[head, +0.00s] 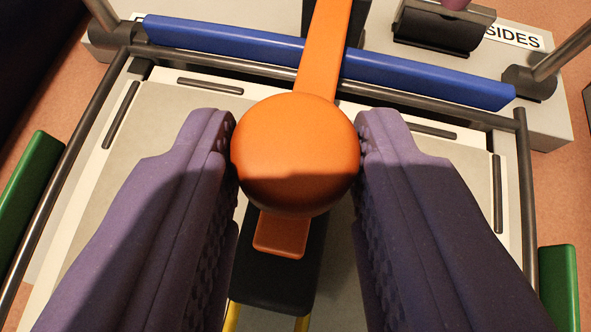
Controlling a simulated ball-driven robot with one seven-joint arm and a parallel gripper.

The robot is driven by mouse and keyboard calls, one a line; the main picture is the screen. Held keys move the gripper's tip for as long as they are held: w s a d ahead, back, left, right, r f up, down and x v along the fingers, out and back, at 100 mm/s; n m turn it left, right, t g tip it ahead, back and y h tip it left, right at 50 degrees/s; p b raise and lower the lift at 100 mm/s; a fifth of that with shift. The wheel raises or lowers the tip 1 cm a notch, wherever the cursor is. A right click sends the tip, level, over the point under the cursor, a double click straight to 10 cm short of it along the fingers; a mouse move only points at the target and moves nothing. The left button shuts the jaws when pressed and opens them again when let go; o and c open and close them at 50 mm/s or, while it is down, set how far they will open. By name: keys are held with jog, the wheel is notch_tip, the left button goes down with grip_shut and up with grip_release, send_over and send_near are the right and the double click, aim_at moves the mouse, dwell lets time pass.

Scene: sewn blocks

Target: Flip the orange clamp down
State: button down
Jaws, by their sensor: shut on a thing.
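The orange clamp has a round knob (295,150) at its end and a flat orange arm (324,45) that runs up to the top edge of the head view. A small orange tab (281,235) shows below the knob, over a black block. My gripper (296,158) has two purple textured fingers, one on each side of the knob, and is shut on it. The fingers touch or nearly touch the knob's left and right sides. The clamp's pivot is out of view at the top.
A blue bar (430,80) crosses behind the clamp arm. A dark metal frame (65,165) surrounds a pale plate (150,120). Green parts stand at the left (32,185) and right (558,285). A black part (440,28) and a label reading "SIDES" (514,37) are at top right.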

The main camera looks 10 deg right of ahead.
jog(key=shift+s+f, duration=0.2)
jog(key=shift+f, duration=0.3)
jog(key=shift+s+f, duration=0.15)
jog(key=shift+f, duration=0.35)
jog(key=c, duration=1.1)
grip_release()
jog(key=o, duration=0.4)
jog(key=shift+w+a, duration=0.15)
jog(key=shift+c, duration=0.2)
jog(key=shift+r, duration=0.1)
